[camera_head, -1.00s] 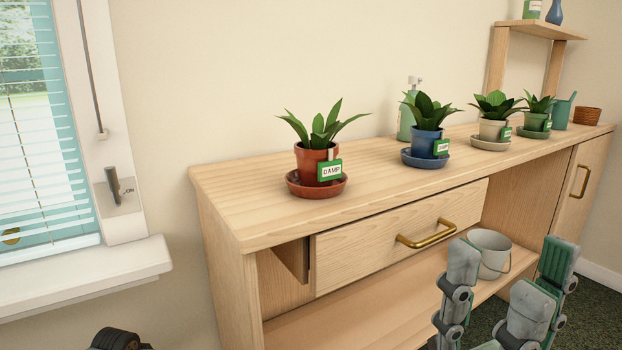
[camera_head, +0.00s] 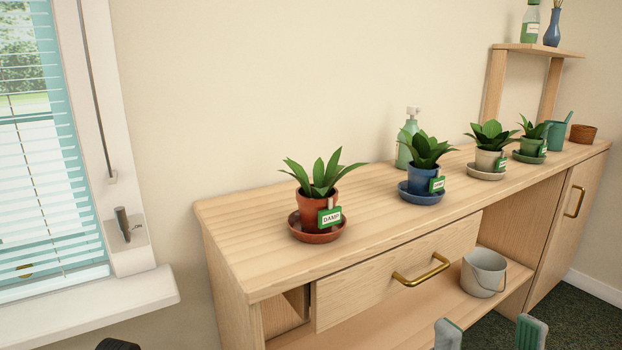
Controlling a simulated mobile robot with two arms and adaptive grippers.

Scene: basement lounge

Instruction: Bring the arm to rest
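My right gripper (camera_head: 490,335) shows at the bottom edge, right of centre. Only its two fingertips are in view, spread apart with nothing between them. It is in front of the wooden cabinet (camera_head: 262,275), below the drawer handle (camera_head: 422,270), and apart from both. A dark rounded piece at the bottom left edge seems to be part of my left arm. My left gripper itself is out of view.
Several potted plants with tags stand on saucers along the cabinet top, the nearest in a terracotta pot (camera_head: 316,209). A grey bucket (camera_head: 484,273) sits on the lower shelf. A window sill (camera_head: 90,310) juts out left.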

